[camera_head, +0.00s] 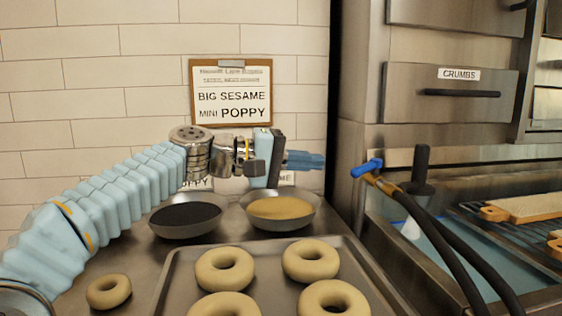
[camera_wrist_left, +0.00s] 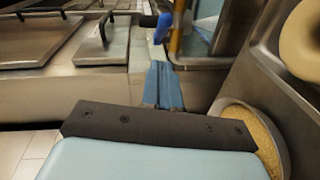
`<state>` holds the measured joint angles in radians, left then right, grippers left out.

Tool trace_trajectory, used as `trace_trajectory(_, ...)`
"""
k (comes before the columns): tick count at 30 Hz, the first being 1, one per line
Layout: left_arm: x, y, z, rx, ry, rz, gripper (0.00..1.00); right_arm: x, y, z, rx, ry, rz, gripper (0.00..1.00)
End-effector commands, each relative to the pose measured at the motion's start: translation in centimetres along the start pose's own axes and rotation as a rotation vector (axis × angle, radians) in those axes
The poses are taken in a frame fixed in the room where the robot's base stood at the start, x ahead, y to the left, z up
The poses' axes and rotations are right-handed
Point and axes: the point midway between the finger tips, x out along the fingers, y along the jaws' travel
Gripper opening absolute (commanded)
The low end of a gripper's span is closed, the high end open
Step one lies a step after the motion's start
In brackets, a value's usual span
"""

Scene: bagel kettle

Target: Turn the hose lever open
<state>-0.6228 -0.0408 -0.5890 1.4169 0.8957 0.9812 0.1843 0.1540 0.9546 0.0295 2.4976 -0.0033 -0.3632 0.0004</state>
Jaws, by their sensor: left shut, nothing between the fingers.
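The hose lever (camera_head: 367,168) is a blue handle on a brass fitting at the end of a black hose (camera_head: 445,250), right of centre in the head view. In the left wrist view the blue lever (camera_wrist_left: 163,28) shows at the top, just beyond my fingertips. My left gripper (camera_head: 318,160) is shut and empty, held level above the bowls and pointing right toward the lever. A gap separates its fingertips from the lever in the head view. Its blue fingers also show in the left wrist view (camera_wrist_left: 163,85). My right gripper is not in view.
A tray (camera_head: 170,275) of bagels (camera_head: 224,269) lies in front. A dark-seed bowl (camera_head: 186,217) and a sesame bowl (camera_head: 280,210) stand below my left gripper. A steel cabinet edge (camera_head: 345,130) rises behind the lever. A water basin (camera_head: 480,265) lies to the right.

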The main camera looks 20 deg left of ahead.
Motion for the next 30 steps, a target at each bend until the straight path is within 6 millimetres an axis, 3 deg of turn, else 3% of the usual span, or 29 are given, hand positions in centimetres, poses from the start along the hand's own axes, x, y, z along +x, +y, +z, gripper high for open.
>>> trace_trajectory(1,1.1,-0.1,0.1,0.001,-0.002,-0.002,0.00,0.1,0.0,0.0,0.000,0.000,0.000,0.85)
trace_trajectory(9,3.1,-0.1,2.5,-0.001,-0.001,0.000,0.00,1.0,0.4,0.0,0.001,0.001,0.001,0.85)
trace_trajectory(30,4.2,0.2,3.5,-0.005,0.030,-0.005,0.00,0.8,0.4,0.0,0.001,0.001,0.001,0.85)
